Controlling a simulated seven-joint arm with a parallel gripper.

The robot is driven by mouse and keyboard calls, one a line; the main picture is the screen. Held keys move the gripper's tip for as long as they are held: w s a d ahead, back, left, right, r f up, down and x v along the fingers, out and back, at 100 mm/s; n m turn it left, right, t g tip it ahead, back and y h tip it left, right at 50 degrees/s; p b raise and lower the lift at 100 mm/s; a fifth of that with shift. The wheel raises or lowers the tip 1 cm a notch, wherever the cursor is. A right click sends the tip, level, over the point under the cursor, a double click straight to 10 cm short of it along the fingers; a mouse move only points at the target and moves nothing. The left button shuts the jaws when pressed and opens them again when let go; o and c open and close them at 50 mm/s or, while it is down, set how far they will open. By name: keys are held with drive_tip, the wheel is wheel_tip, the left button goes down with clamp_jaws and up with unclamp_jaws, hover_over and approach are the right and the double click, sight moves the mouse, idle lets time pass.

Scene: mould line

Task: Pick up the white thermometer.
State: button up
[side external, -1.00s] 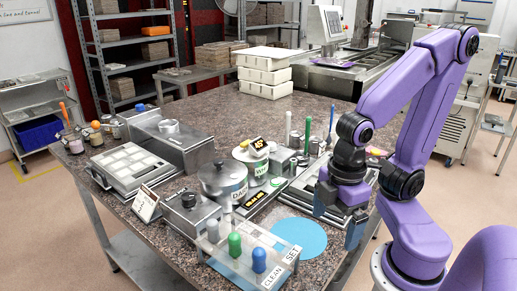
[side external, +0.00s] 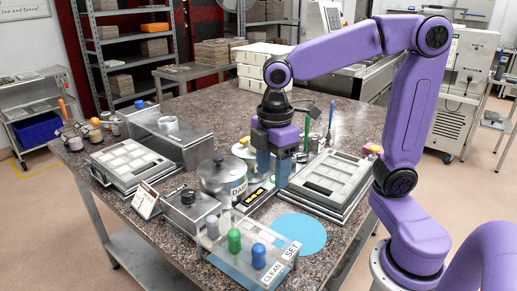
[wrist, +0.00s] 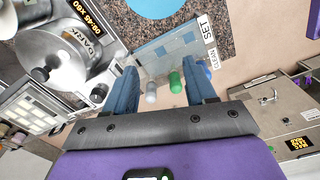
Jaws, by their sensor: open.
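A pale white, round-topped piece (side external: 212,227) stands at the left of the clear front stand (side external: 238,272), beside a green one (side external: 234,241) and a blue one (side external: 258,257). The white piece (wrist: 151,92) also shows in the wrist view, framed between my fingers. I cannot tell for certain that it is the thermometer; a thin pale stick seen earlier behind the pots is now hidden by my gripper. My gripper (side external: 274,172) is open and empty, pointing down behind the front stand, beside the dark pot (side external: 222,182).
A tall green stick (side external: 307,126) and a blue one (side external: 330,117) stand just right of my gripper. A mould tray (side external: 330,180) lies to the right. A blue round mat (side external: 300,235) lies bare in front. A metal box (side external: 190,210) stands front left.

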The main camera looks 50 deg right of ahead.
drive_tip(key=w+d+r+n, duration=0.1)
drive_tip(key=w+d+r, duration=0.25)
drive_tip(key=w, duration=0.35)
drive_tip(key=w+d+r+n, duration=0.1)
drive_tip(key=w+d+r, duration=0.1)
drive_tip(key=w+d, duration=0.4)
drive_tip(key=w+d+r+n, duration=0.25)
drive_tip(key=w+d, duration=0.35)
drive_tip(key=d, duration=0.4)
drive_tip(key=shift+m, duration=0.45)
drive_tip(key=f, duration=1)
drive_tip(key=shift+d+f, duration=0.2)
drive_tip(key=shift+f, duration=0.2)
drive_tip(key=shift+w+d+f, duration=0.1)
drive_tip(key=shift+d+f, duration=0.05)
drive_tip(key=shift+f, duration=2.5)
drive_tip(key=c, duration=0.9)
